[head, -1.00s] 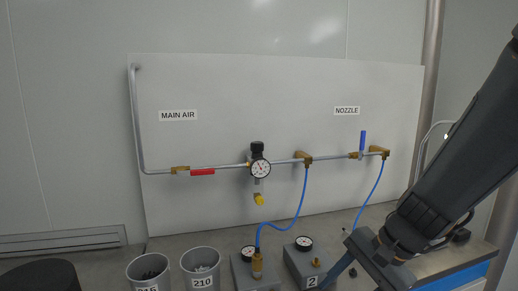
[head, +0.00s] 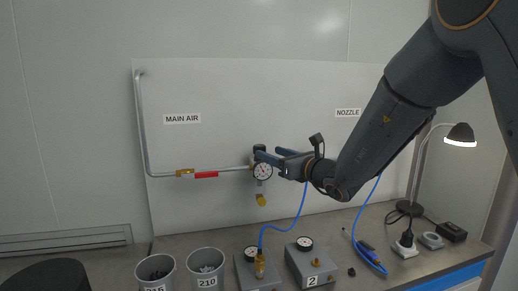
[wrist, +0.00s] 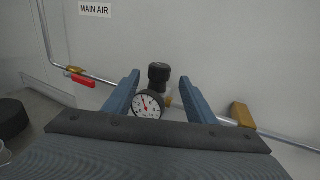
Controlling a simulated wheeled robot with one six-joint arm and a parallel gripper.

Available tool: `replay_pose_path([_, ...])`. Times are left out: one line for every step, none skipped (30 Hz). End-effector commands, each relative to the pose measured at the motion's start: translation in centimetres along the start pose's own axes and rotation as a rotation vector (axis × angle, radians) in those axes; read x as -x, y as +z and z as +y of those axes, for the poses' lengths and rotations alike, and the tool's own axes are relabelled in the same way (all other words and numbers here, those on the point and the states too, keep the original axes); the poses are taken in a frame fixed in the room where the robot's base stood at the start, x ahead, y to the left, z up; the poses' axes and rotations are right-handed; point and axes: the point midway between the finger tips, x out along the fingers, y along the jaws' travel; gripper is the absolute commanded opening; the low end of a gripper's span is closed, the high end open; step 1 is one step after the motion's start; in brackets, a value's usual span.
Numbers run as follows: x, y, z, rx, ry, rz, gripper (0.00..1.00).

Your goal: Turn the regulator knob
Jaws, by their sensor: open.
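The regulator's black knob (wrist: 159,74) stands upright above a round white gauge (wrist: 148,104) in the wrist view. In the head view the gauge (head: 262,171) shows on the pipe, and the knob is mostly hidden behind my gripper's fingers. My gripper (head: 266,154) reaches in from the right at about knob height. In the wrist view my gripper (wrist: 160,88) is open, its blue fingers to the left and right of the knob with gaps on both sides. I cannot tell whether the fingertips reach as far as the knob.
A red-handled valve (head: 205,175) sits on the pipe to the left, and a brass fitting (wrist: 243,115) to the right. A yellow-ended drain (head: 261,200) hangs below the gauge. Blue hoses (head: 303,205), grey boxes (head: 312,262), bins (head: 207,268) and a lamp (head: 460,134) are around the bench.

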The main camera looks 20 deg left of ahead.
Motion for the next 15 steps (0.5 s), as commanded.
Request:
replay_pose_path([-0.6,0.1,0.1,-0.001,0.001,0.000,0.51])
replay_pose_path([-1.0,0.1,0.1,0.000,0.001,0.000,0.51])
replay_pose_path([-1.6,0.1,0.2,0.000,0.002,0.000,0.51])
replay_pose_path([-2.1,0.1,0.2,0.000,0.003,0.000,0.51])
replay_pose_path([-2.5,0.1,0.2,0.001,0.003,0.001,0.51])
replay_pose_path([-3.2,0.1,0.2,0.001,0.003,0.001,0.51])
replay_pose_path([-3.6,0.1,0.2,0.001,0.003,0.002,0.51])
replay_pose_path([-4.1,0.1,0.1,0.002,0.003,0.001,0.51])
replay_pose_path([-4.7,0.0,0.2,0.001,0.003,0.002,0.51])
replay_pose_path([-5.1,0.1,0.2,0.002,0.003,0.001,0.51])
replay_pose_path([-5.5,0.1,0.2,0.002,0.003,0.001,0.51])
replay_pose_path([-5.9,0.1,0.1,0.002,0.002,0.001,0.51])
replay_pose_path([-6.2,0.1,0.1,0.002,0.002,0.001,0.51])
replay_pose_path([-6.4,0.0,0.1,0.002,0.002,0.002,0.51])
replay_pose_path([-6.7,0.0,0.1,0.002,0.001,0.002,0.51])
